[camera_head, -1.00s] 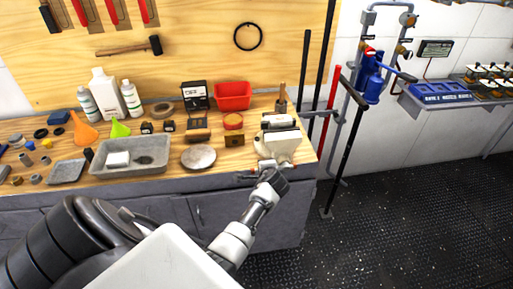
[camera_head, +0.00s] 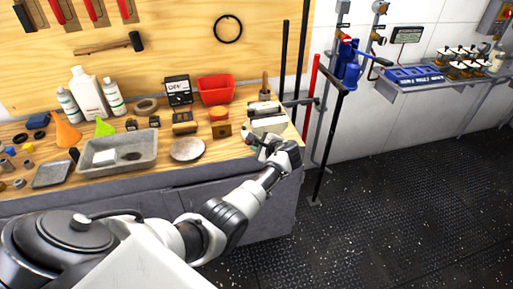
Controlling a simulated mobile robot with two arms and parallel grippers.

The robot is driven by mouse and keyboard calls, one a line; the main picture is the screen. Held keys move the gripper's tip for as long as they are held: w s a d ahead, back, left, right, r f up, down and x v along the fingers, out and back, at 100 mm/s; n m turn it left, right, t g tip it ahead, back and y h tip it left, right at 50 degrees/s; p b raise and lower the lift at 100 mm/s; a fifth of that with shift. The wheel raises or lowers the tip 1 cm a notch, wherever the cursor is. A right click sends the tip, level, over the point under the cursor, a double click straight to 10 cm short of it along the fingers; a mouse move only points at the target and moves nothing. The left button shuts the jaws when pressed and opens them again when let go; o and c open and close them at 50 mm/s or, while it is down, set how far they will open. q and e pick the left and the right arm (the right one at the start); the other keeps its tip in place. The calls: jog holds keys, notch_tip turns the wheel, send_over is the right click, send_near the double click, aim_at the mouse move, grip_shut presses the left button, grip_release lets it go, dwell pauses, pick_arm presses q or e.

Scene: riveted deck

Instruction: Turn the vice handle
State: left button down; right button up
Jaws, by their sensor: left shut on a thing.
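The vice (camera_head: 266,117) is pale cream with a dark jaw area and stands at the right front corner of the wooden workbench (camera_head: 215,157). My left gripper (camera_head: 268,150) is at the front of the vice, shut on the vice handle, which is mostly hidden behind the fingers and wrist. My left arm reaches in from the lower left, in front of the grey bench cabinets. My right gripper does not show.
A grey tray (camera_head: 93,166), a round dish (camera_head: 187,150) and a red bin (camera_head: 215,98) stand left of the vice. Upright bars, one red (camera_head: 312,88), stand close on its right. The dark deck (camera_head: 390,200) at the right is clear.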

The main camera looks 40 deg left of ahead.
pick_arm(q)
jog(key=shift+s+d+f, duration=0.15)
jog(key=shift+d+f, duration=0.05)
jog(key=shift+f, duration=0.2)
jog(key=c, duration=1.3)
grip_release()
jog(key=shift+o, duration=0.9)
jog(key=shift+d+r, duration=0.1)
jog(key=shift+r, duration=0.2)
jog(key=v, duration=1.1)
jog(key=shift+b, duration=0.3)
